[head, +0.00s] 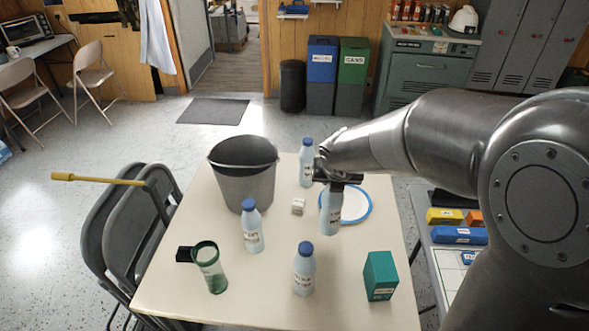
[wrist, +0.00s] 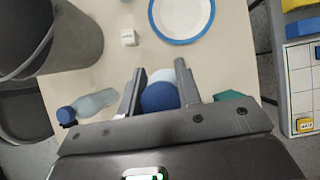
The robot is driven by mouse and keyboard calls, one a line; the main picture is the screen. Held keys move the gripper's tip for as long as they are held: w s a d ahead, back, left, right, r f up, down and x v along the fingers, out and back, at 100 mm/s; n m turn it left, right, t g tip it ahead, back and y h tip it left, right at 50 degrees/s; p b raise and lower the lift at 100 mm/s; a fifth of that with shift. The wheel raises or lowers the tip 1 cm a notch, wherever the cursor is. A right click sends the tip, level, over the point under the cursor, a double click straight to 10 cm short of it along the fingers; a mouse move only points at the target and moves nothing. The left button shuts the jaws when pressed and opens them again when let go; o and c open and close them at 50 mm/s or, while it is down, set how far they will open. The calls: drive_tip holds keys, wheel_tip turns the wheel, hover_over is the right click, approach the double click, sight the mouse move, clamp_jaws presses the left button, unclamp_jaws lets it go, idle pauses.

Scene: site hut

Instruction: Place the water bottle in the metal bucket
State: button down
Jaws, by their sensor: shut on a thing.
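My gripper (head: 338,178) is shut on a water bottle (head: 331,212), a pale blue bottle held upright in front of the plate. In the wrist view its blue cap (wrist: 160,97) shows between the fingers; I cannot tell whether its base touches the table. The grey metal bucket (head: 243,178) stands at the table's back left, left of my gripper, its open top facing up. In the wrist view the bucket (wrist: 62,45) is at the upper left. Other similar bottles stand on the table: one behind (head: 306,165), one near the bucket (head: 253,232), one in front (head: 303,272).
A blue-rimmed white plate (head: 357,204) lies behind the held bottle. A small white block (head: 298,206) lies between bucket and bottle. A green-tinted glass (head: 210,267), a black block (head: 185,254) and a teal box (head: 380,276) stand nearer the front. Folding chairs (head: 130,235) lean left.

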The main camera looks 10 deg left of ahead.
wheel_tip(320, 180, up, 12)
drive_tip(key=w+a+n+y, duration=0.1)
drive_tip(key=w+a, duration=0.4)
drive_tip(key=a, duration=0.4)
drive_tip(key=w+a+n, duration=0.2)
drive_tip(key=w+a, duration=0.3)
drive_tip(key=a, duration=0.3)
drive_tip(key=w+a+n+y, duration=0.1)
drive_tip(key=w+a, duration=0.4)
drive_tip(key=a, duration=0.4)
wheel_tip(320, 180, down, 21)
drive_tip(key=shift+w+d, duration=0.2)
drive_tip(key=shift+d, duration=0.1)
idle(0.3)
drive_tip(key=c, duration=1.1)
unclamp_jaws()
drive_tip(key=shift+f, duration=0.1)
drive_tip(key=shift+o, duration=0.3)
